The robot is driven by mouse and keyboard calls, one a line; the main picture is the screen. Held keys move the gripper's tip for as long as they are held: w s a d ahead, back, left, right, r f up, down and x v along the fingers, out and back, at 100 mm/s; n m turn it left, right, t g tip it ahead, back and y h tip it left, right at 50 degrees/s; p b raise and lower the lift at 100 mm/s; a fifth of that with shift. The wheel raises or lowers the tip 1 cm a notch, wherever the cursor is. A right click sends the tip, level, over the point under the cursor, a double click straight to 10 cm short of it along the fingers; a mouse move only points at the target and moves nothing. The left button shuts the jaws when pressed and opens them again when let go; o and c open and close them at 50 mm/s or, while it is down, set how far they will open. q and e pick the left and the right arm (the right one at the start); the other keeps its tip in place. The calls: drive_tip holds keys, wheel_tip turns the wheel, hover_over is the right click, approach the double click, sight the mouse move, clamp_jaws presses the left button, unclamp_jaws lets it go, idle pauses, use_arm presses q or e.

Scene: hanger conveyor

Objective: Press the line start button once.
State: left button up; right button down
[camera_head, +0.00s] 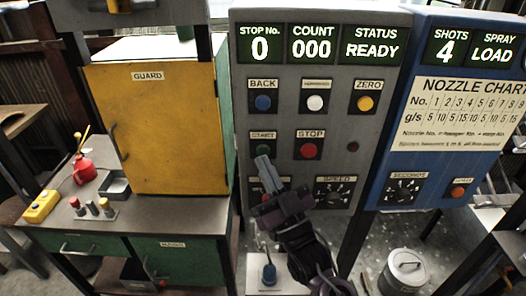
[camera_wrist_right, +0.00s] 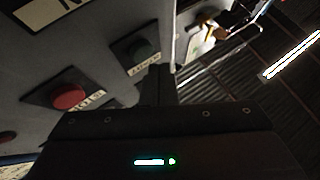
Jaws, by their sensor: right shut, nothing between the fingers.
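The grey control panel (camera_head: 327,105) stands upright ahead. Its green START button (camera_head: 263,151) is at the left of the panel, under its label and left of the red STOP button (camera_head: 309,151). My right gripper (camera_head: 264,166) is shut and empty, its fingertips just below the START button in the picture, partly covering its lower edge. In the right wrist view the green button (camera_wrist_right: 142,49) is beside the closed fingers (camera_wrist_right: 158,85); whether they touch the panel I cannot tell. The status display (camera_head: 371,43) reads READY and the count is 000. My left gripper is not in view.
The BACK button (camera_head: 263,102), a white button (camera_head: 315,102) and the ZERO button (camera_head: 365,103) sit above. The SPEED dial (camera_head: 334,191) is below. A blue spray panel (camera_head: 450,120) stands right, a yellow guard cabinet (camera_head: 160,125) left.

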drive_tip(key=shift+w, duration=0.15)
drive_tip(key=shift+w, duration=0.3)
